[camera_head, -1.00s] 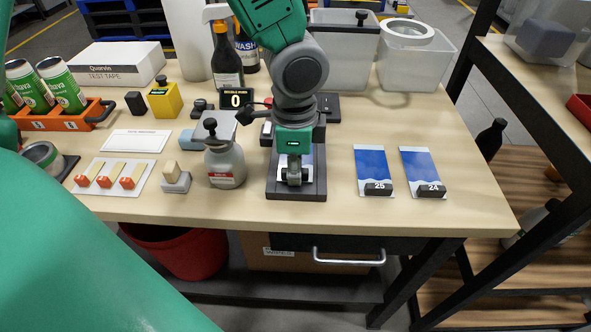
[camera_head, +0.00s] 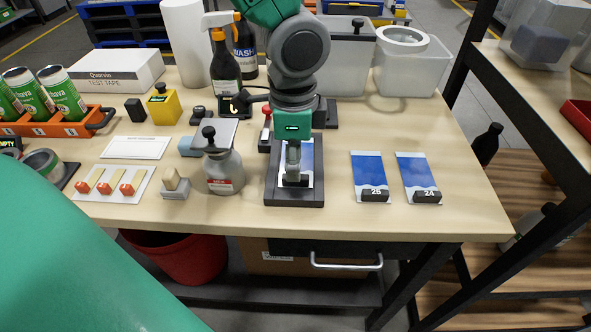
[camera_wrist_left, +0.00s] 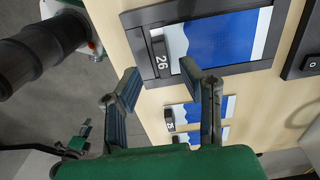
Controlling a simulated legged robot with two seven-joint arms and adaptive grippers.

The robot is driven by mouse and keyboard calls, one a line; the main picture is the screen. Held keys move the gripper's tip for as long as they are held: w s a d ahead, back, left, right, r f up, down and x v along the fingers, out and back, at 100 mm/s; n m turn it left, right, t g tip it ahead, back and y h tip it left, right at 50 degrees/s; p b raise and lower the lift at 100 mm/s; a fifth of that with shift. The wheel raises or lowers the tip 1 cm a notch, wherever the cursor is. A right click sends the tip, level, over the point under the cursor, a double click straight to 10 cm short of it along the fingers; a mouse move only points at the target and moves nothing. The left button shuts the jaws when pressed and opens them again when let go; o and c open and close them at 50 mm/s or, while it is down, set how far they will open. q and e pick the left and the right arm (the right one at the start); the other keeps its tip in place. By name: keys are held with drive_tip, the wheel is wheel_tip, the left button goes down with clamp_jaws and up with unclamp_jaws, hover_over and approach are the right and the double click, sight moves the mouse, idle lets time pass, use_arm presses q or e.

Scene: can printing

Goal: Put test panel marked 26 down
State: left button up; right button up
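The test panel marked 26 (camera_wrist_left: 215,40) is blue and white with a black numbered block (camera_wrist_left: 160,57) at one end. It lies in a dark tray (camera_wrist_left: 133,20), which also shows in the head view (camera_head: 271,185). My left gripper (camera_head: 293,172) is over the tray in the head view and hides part of the panel (camera_head: 308,160). In the left wrist view the two fingers of my left gripper (camera_wrist_left: 165,92) are spread apart, with nothing between them, and the block stands clear beyond them.
Panels marked 25 (camera_head: 370,170) and 24 (camera_head: 414,170) lie right of the tray. Bare tabletop (camera_head: 465,185) lies to the right.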

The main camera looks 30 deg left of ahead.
use_arm(q)
wheel_tip(320, 180, up, 8)
drive_tip(key=p, duration=0.1)
drive_tip(key=shift+f, duration=0.15)
drive_tip(key=shift+d, duration=0.1)
idle(0.4)
